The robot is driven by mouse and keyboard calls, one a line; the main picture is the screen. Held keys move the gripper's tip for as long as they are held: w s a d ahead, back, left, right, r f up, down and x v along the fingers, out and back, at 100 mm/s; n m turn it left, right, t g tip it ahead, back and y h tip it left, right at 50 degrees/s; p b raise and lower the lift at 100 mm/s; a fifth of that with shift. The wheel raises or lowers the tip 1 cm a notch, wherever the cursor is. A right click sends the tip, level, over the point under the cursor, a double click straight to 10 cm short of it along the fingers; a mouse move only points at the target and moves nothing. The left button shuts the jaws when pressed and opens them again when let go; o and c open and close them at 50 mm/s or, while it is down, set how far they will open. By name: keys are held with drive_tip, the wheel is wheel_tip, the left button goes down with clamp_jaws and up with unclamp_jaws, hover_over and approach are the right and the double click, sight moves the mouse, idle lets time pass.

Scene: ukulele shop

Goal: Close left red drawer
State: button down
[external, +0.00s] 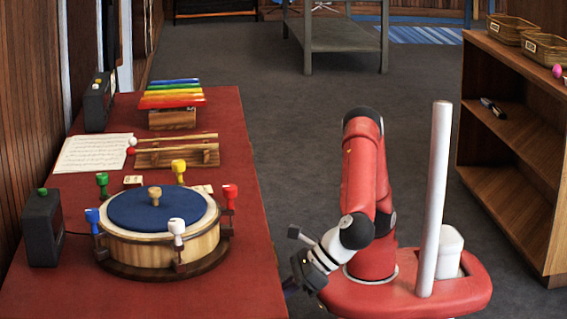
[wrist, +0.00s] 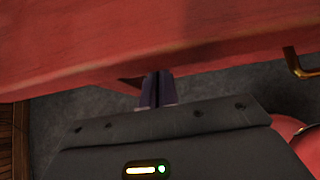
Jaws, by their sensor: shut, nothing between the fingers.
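My gripper (wrist: 157,88) is shut and empty, its two dark fingers together and pointing at a red wooden surface (wrist: 150,45) in the wrist view. That surface may be the left red drawer or the side of the red-topped table; I cannot tell which. A brass handle (wrist: 297,64) shows at the right of the wrist view. Whether the fingertips touch the red wood is unclear. In the external view my gripper (external: 290,286) is low beside the right edge of the table (external: 235,130). The drawer fronts are hidden there, so how far any drawer is open does not show.
A round wooden drum (external: 160,250) with coloured pegs, a xylophone (external: 172,95) and a dark speaker (external: 42,228) stand on the table. A wooden shelf (external: 510,180) with baskets is at the right. The grey floor between is clear behind my base.

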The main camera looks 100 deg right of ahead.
drive_tip(key=shift+w+d+r, duration=0.15)
drive_tip(key=shift+w, duration=0.35)
drive_tip(key=s+r, duration=0.6)
drive_tip(key=s, duration=0.6)
drive_tip(key=shift+s+a+r, duration=0.2)
